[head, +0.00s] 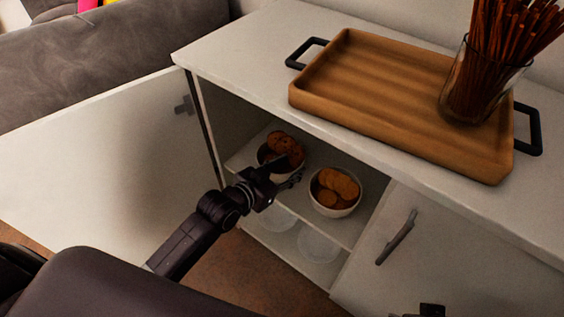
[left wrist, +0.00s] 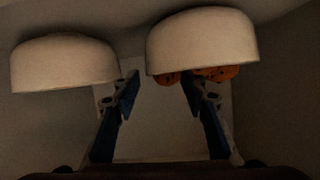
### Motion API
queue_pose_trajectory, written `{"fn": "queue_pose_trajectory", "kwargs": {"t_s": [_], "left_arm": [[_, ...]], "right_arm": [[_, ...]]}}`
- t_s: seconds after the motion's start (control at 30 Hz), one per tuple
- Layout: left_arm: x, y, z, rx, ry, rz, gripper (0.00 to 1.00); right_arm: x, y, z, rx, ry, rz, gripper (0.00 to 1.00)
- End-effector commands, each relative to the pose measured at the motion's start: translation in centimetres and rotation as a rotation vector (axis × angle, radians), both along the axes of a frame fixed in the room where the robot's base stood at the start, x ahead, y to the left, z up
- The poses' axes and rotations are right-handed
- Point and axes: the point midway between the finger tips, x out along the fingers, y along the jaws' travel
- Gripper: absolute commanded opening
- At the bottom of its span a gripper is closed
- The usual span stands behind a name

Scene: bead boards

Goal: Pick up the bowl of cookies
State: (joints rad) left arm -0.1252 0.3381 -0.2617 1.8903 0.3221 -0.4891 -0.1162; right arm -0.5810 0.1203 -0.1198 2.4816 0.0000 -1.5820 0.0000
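Two white bowls of cookies stand on the upper shelf of an open cabinet. The left bowl (head: 265,157) holds dark-flecked cookies (head: 284,147), and the right bowl (head: 333,210) holds plain golden cookies (head: 338,186). My left gripper (head: 292,172) is open at the right side of the left bowl, partly covering it. In the left wrist view the bowls appear upside down. One finger of the left gripper (left wrist: 161,90) overlaps the flecked cookies and rim of one bowl (left wrist: 202,38). The other finger is between the two bowls (left wrist: 62,65). Contact is unclear.
Glass-like bowls (head: 318,244) stand on the lower shelf. The cabinet door (head: 90,165) is open at left; another door (head: 450,260) is closed at right. A wooden tray (head: 375,75) with a glass of sticks (head: 485,85) sits on top. A dark part at the bottom edge may be my right gripper.

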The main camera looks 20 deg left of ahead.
Motion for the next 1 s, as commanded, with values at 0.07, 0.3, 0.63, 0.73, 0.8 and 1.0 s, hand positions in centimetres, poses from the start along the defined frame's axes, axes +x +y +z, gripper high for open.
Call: {"fn": "queue_pose_trajectory", "kwargs": {"t_s": [0.07,0.3,0.63,0.73,0.8,1.0], "left_arm": [[1.0,-0.4,-0.7,-0.001,-0.001,0.000,0.40],[1.8,-0.7,-0.9,0.000,0.002,-0.001,0.40],[1.8,-0.7,-0.9,0.001,0.002,0.000,0.16],[1.8,-0.7,-0.9,0.001,0.002,0.000,0.05],[1.8,-0.7,-0.9,0.001,0.002,0.000,0.00],[1.8,-0.7,-0.9,0.001,0.003,0.000,0.00]], "right_arm": [[0.0,0.0,-0.6,0.000,-0.001,0.000,0.25],[0.0,0.0,-0.8,0.000,-0.001,0.000,0.25],[0.0,0.0,-0.8,0.000,0.000,0.000,0.25],[0.0,0.0,-0.8,0.000,0.000,0.000,0.25],[0.0,0.0,-0.8,0.000,0.000,0.001,0.25],[0.0,0.0,-0.8,0.000,0.000,0.001,0.25]]}}
